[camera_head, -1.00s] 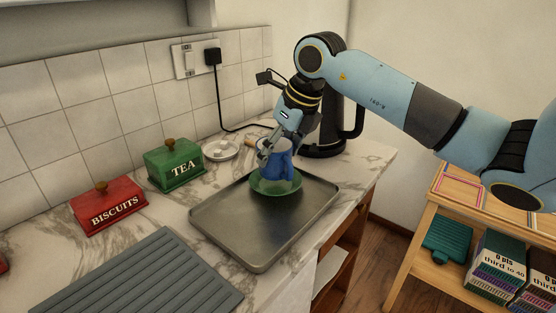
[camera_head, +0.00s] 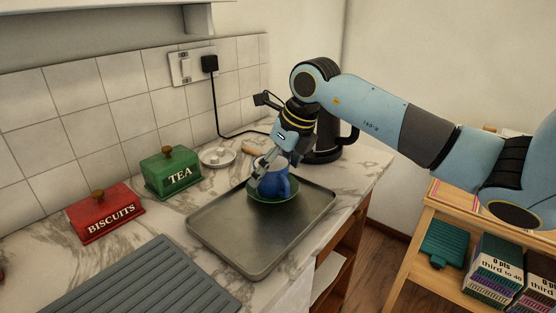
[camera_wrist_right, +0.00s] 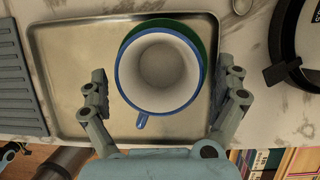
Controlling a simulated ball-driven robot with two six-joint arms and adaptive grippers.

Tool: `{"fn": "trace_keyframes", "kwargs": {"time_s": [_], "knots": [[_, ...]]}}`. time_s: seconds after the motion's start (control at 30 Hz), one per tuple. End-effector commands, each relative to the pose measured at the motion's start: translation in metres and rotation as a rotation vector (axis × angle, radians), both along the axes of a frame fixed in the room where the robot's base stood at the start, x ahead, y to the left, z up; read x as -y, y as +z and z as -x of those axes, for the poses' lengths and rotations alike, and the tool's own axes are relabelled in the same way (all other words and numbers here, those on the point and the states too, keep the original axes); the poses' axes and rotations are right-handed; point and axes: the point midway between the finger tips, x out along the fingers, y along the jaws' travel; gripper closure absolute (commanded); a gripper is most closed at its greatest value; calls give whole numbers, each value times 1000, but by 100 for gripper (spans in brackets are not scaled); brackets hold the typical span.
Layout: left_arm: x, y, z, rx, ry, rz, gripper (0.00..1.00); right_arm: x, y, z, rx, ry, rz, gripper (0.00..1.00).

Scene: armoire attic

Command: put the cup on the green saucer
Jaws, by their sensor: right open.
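The blue cup (camera_head: 274,186), white inside, stands upright on the green saucer (camera_head: 291,194), which lies on the metal tray. In the wrist view the cup (camera_wrist_right: 158,72) covers most of the saucer (camera_wrist_right: 196,36), whose rim shows at the top and right. My right gripper (camera_head: 272,174) is open at the cup. In the wrist view its fingers (camera_wrist_right: 160,88) are spread on both sides of the cup, with gaps between them and its wall. The cup's handle points toward the gripper's palm. My left gripper is not in view.
The metal tray (camera_head: 235,235) has bare room at its front. A red biscuits box (camera_head: 106,213), a green tea box (camera_head: 171,174) and a small white dish (camera_head: 218,158) stand left of it. A black kettle (camera_head: 328,140) stands close behind my right gripper.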

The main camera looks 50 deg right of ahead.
Motion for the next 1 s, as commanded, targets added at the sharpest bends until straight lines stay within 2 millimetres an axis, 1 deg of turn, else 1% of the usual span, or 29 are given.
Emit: {"fn": "trace_keyframes", "kwargs": {"time_s": [0.17, 0.4, 0.53, 0.7, 1.0], "knots": [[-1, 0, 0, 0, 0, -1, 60, 3, 22, 8, 2, 3, 6, 2], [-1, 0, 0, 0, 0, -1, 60, 7, 74, 30, 0, 3, 9, 2], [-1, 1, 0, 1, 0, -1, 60, 8, 94, 38, -1, 2, 8, 2], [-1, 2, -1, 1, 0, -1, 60, 9, 108, 44, -1, 2, 4, 2], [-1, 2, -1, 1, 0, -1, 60, 8, 111, 45, -1, -1, 0, 2]]}}
